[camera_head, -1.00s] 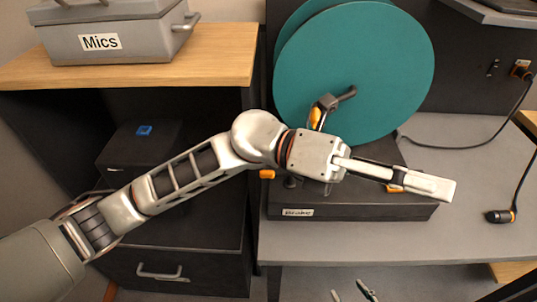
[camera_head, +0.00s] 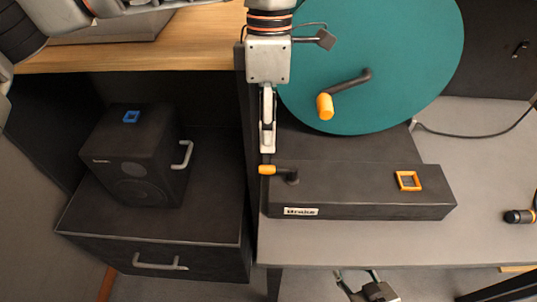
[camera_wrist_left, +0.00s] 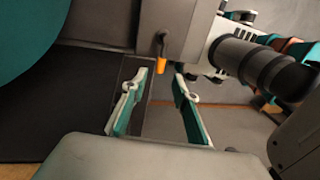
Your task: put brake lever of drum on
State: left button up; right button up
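The brake lever (camera_head: 268,170) has an orange grip that points left from a dark pivot on the black box labelled "Brake" (camera_head: 350,205). An orange square outline (camera_head: 408,181) marks the box's right part. The large teal drum (camera_head: 400,60) stands behind, with its own orange-handled crank (camera_head: 325,106). My left gripper (camera_head: 267,151) points down just above the lever's grip. The left wrist view shows its fingers (camera_wrist_left: 158,100) open, with the orange grip (camera_wrist_left: 160,66) beyond the gap and no visible contact. My right gripper (camera_head: 357,273) is open and empty at the bottom edge.
A black speaker box (camera_head: 135,160) with a grey handle stands on the drawer unit at left. The wooden shelf (camera_head: 150,50) is above it. A cable with a dark plug (camera_head: 520,216) lies at right. The grey tabletop (camera_head: 440,240) in front of the box is clear.

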aim_at(278, 173)
pick_arm(q)
jog(key=f, duration=0.2)
jog(key=s+f, duration=0.1)
jog(key=f, duration=0.4)
jog(key=shift+s+b, duration=0.25)
jog(key=shift+b, duration=0.05)
grip_shut()
